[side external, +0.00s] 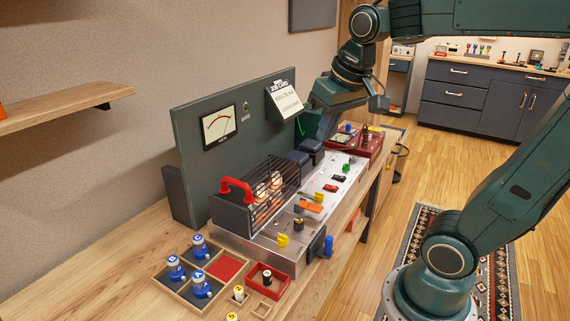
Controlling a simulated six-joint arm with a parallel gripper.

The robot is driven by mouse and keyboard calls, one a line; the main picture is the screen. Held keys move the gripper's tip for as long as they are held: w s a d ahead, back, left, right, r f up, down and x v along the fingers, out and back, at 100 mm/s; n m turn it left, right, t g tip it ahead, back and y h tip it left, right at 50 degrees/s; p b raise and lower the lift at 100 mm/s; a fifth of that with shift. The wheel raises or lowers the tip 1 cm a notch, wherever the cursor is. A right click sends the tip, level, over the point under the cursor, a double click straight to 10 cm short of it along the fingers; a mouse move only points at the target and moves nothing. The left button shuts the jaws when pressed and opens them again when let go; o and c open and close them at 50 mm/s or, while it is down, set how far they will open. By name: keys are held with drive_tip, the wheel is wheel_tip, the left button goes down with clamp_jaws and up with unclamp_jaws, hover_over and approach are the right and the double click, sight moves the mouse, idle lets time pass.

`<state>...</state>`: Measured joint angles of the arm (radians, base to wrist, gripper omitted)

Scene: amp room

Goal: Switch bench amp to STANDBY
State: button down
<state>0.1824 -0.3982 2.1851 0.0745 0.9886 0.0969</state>
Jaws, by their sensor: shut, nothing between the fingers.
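The bench amp (262,250) is a long silver chassis on the wooden bench, with glowing tubes under a black cage (285,190) with a red handle. Its top carries a yellow knob (283,240), an orange part (312,207), a red switch (331,188) and a green part (346,168). Labels are too small to read, so I cannot tell which control is STANDBY or how it is set. My gripper (311,122) is at the far end of the amp, above the dark blocks and near the upright panel. It is shut and empty; its fingertips are hard to make out.
The grey-green upright panel (190,150) with a meter (219,127) and a card (284,99) stands behind the amp. A wooden tray (212,293) with blue lettered tubes lies in front. A red box (366,150) stands at the far end. A blue knob (328,246) juts from the near side.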

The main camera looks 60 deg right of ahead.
drive_tip(key=w+d+m+g, duration=0.2)
drive_tip(key=w+d+m, duration=0.2)
drive_tip(key=w+d, duration=0.35)
drive_tip(key=m+g+y, duration=0.1)
drive_tip(key=m+g, duration=0.2)
drive_tip(key=m, duration=0.7)
hover_over(342, 177)
drive_tip(key=w, duration=0.2)
wheel_tip(342, 177, down, 17)
drive_tip(key=shift+d+f, duration=0.15)
drive_tip(key=shift+f, duration=0.05)
drive_tip(key=shift+f, duration=0.1)
drive_tip(key=f, duration=0.4)
drive_tip(key=s+f, duration=0.1)
drive_tip(key=f, duration=0.8)
drive_tip(key=shift+s+f, duration=0.3)
drive_tip(key=shift+f, duration=0.05)
